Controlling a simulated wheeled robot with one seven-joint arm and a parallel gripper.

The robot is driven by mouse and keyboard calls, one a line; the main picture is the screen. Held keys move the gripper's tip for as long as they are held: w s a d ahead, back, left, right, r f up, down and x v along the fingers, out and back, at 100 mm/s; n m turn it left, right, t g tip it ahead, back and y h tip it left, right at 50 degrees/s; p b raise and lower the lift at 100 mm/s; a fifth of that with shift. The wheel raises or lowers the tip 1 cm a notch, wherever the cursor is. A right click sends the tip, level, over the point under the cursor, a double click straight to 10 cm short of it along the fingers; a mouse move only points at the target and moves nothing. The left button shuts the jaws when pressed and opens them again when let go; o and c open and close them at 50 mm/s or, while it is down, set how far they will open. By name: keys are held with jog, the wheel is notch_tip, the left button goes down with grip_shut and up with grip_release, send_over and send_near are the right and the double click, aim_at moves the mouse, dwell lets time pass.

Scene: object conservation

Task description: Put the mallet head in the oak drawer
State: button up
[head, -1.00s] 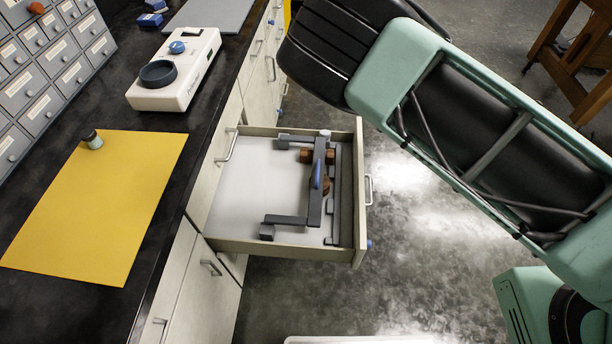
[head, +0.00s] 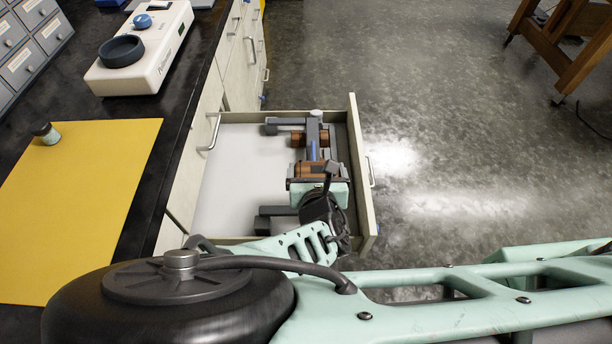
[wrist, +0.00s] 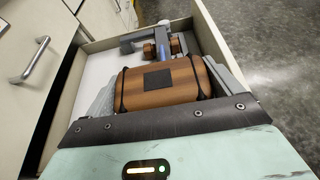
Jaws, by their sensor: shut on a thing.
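The mallet head (wrist: 160,84) is a brown wooden block with dark bands and a dark square on its face. My gripper (wrist: 165,88) is shut on it, with a grey finger at each side. In the head view, my gripper (head: 318,176) points down over the right part of an open drawer (head: 238,116), with the brown mallet head (head: 316,170) at its tip. The drawer has pale walls and a light floor. I cannot tell whether the mallet head touches anything beneath it.
A dark grey clamp-like tool (head: 313,128) with brown pads lies in the drawer's right side, partly hidden by my gripper. The drawer's left floor (head: 235,180) is bare. A yellow mat (head: 75,205), a small jar (head: 45,132) and a white device (head: 150,65) are on the black counter.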

jog(key=shift+f+b, duration=3.55)
jog(key=shift+f, duration=0.7)
jog(key=shift+f, duration=0.1)
jog(key=shift+f, duration=0.1)
jog(key=o, duration=0.8)
jog(key=shift+o, duration=0.2)
